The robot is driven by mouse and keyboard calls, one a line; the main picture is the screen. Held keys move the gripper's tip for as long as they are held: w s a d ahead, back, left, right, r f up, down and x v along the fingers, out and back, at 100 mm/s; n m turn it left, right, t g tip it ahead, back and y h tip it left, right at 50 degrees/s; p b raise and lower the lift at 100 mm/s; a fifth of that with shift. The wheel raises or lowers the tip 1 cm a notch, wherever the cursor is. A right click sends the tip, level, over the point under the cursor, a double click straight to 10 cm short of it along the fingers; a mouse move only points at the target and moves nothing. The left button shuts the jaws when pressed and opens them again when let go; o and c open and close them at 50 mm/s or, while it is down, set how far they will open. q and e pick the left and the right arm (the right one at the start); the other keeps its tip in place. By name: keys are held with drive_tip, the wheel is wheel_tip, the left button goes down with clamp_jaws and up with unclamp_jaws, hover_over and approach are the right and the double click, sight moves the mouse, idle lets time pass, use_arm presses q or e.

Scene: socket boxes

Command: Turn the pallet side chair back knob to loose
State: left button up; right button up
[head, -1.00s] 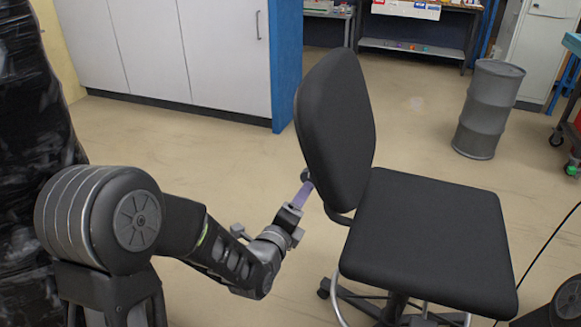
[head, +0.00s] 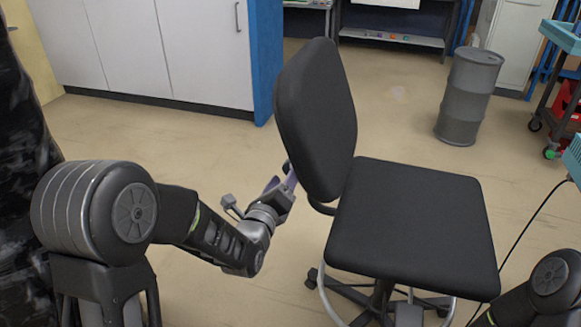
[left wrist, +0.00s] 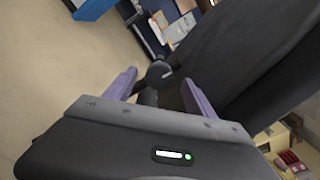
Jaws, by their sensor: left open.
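The office chair has a black back (head: 318,115) and a black seat (head: 415,225). The chair back knob (head: 286,166) is a small dark knob behind the lower part of the back, partly hidden by my fingers in the head view. My left gripper (head: 281,181) is at the rear of the chair back, with its purple fingers open. In the left wrist view the round dark knob (left wrist: 158,72) shows between the two spread fingers of the left gripper (left wrist: 160,84). I cannot tell whether either finger touches it. My right gripper is not in view.
A black-wrapped stack (head: 25,220) stands at the left edge. White cabinets (head: 150,60) with a blue side are behind. A grey drum (head: 468,97) and a cart (head: 560,95) are at the back right. Floor around the chair is mostly clear.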

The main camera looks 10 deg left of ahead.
sight(289, 169)
use_arm(q)
drive_tip(key=w, duration=0.4)
drive_tip(key=shift+w+d, duration=0.15)
drive_tip(key=shift+w, duration=0.25)
drive_tip(key=shift+c, duration=0.2)
drive_tip(key=c, duration=1.3)
